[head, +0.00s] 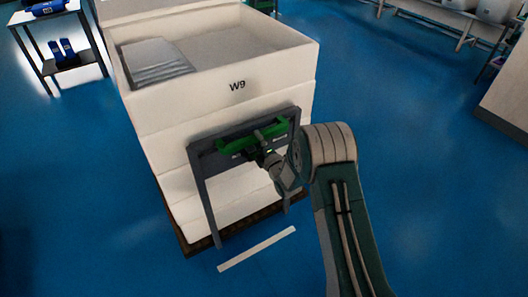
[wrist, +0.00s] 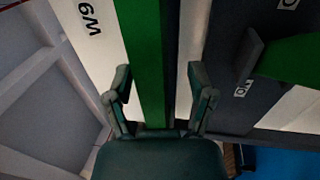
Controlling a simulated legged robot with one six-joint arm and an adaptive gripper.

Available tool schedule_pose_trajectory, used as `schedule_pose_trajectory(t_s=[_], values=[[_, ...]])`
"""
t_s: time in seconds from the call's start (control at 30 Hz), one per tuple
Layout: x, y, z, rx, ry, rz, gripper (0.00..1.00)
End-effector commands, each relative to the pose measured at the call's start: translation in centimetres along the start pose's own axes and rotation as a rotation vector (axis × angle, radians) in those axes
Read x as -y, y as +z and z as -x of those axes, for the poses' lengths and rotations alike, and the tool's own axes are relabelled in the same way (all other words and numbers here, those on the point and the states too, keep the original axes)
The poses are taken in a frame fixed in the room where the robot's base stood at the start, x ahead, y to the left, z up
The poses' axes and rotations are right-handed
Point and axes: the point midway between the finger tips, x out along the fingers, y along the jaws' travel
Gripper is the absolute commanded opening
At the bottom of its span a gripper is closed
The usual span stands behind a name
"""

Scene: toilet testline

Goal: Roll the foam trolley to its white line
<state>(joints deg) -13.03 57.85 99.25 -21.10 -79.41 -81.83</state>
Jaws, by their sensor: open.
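The foam trolley (head: 225,110) carries a tall stack of white foam blocks marked W9 on a dark base. Its grey handle frame (head: 205,190) with a green bar (head: 235,144) faces me. My gripper (head: 266,146) is at this bar. In the wrist view my gripper (wrist: 161,88) has its two fingers apart, with the green bar (wrist: 144,50) running up between them in the picture. I cannot tell how deep the bar lies between the fingers, and no grip on it shows. A white line (head: 257,249) lies on the floor just in front of the trolley's near edge.
Blue floor is open to the right and front. A small table (head: 62,60) with blue items stands at the back left. A bench (head: 440,18) with white items is at the back right, and a pale block (head: 508,95) stands at the right edge.

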Motion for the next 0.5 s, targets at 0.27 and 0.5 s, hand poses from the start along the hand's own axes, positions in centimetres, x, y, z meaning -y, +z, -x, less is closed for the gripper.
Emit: schedule_pose_trajectory(t_s=[0.27, 0.5], values=[[0.2, -0.2, 5.9, 0.001, -0.007, -0.001, 0.71], [0.4, -0.3, 9.4, -0.001, -0.008, 0.000, 0.71]])
